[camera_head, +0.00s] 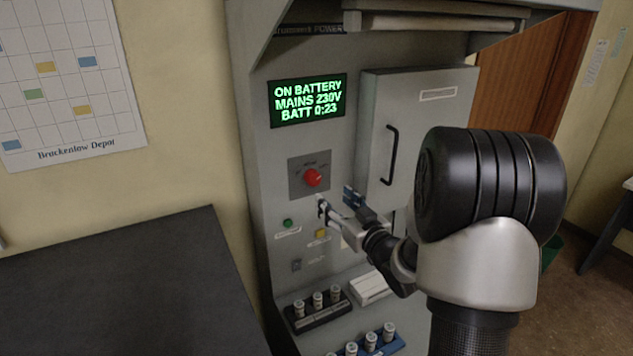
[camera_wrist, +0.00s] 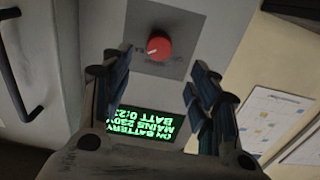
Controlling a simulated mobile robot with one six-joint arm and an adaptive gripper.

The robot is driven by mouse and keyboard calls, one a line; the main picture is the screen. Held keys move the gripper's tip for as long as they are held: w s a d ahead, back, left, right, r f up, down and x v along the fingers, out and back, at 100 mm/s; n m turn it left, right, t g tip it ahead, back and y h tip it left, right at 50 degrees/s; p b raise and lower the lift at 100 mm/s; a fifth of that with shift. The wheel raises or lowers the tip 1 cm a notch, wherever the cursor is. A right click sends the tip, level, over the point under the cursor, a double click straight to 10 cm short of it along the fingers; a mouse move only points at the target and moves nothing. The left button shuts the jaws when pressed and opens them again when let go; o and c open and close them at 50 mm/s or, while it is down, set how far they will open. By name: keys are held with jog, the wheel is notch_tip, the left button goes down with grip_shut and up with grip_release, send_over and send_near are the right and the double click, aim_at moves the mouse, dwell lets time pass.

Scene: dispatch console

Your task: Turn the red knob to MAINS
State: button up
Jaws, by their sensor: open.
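The red knob (camera_head: 312,177) sits on a dark square plate (camera_head: 296,186) on the grey console, below the green display. It also shows in the wrist view (camera_wrist: 158,47), near the top middle. Small markings around the knob are too small to read. My gripper (camera_head: 337,198) is open and empty, a little below and in front of the knob. In the wrist view its two fingers (camera_wrist: 160,85) stand apart on either side of the picture, with the knob between and beyond their tips. No contact with the knob shows.
The display (camera_head: 308,100) reads ON BATTERY, MAINS 230V, BATT 0:23. A cabinet door with a black handle (camera_head: 390,155) is right of the knob. Below are a green button (camera_head: 288,223), a yellow button (camera_head: 320,234) and a row of fuses (camera_head: 318,302). A dark table (camera_head: 120,290) stands left.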

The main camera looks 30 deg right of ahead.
aim_at(315, 181)
jog(key=w+p, duration=0.1)
jog(key=w, duration=0.9)
jog(key=shift+w+a, duration=0.1)
jog(key=shift+a, duration=0.05)
jog(key=c, duration=1.1)
